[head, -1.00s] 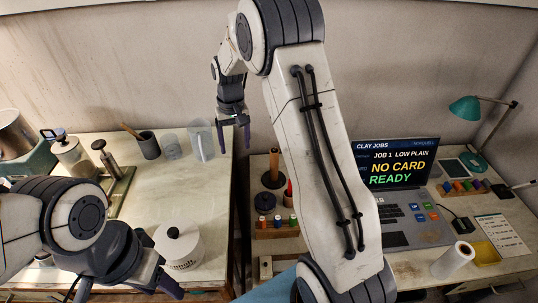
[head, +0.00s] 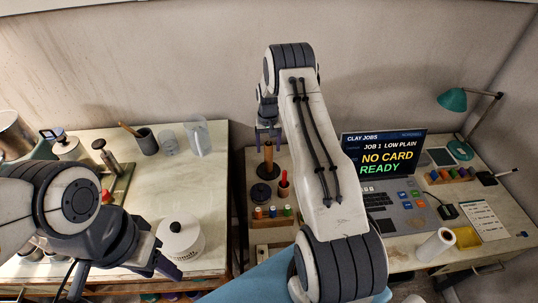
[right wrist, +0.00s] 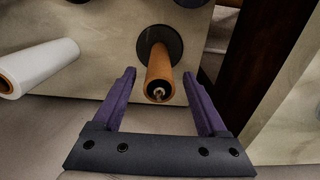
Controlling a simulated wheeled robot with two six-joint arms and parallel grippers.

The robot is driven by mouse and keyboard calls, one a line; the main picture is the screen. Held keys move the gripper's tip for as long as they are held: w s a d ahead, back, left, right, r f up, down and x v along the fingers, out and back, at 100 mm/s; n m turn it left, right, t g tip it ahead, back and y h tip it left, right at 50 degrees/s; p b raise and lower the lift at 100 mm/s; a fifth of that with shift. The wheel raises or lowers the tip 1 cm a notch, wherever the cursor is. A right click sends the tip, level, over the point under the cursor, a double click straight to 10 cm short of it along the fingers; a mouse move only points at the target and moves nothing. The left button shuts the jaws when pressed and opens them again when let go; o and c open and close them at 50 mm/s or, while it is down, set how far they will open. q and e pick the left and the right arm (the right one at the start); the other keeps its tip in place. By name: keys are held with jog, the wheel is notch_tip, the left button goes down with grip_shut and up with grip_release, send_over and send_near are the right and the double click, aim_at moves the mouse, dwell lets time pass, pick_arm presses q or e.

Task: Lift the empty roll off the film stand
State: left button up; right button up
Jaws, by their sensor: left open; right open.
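The empty roll (head: 268,154) is a bare orange-brown tube standing upright on the film stand, whose round dark base (head: 269,171) shows beneath it. In the right wrist view the roll (right wrist: 160,72) points toward the camera, with the stand's metal tip in its end and the dark base (right wrist: 174,41) behind. My right gripper (head: 268,132) is open at the roll's upper end. Its purple fingers (right wrist: 159,84) lie either side of the roll's near end, with gaps visible. My left gripper (head: 168,262) is open and empty near the white lidded pot.
A red-tipped item (head: 283,182) and a rack of small coloured bottles (head: 272,212) stand close to the film stand. The white pot (head: 180,238) is on the left table. A dark gap separates the tables.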

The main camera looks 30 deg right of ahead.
jog(key=shift+f, duration=1.25)
grip_shut()
jog(key=shift+r, duration=0.2)
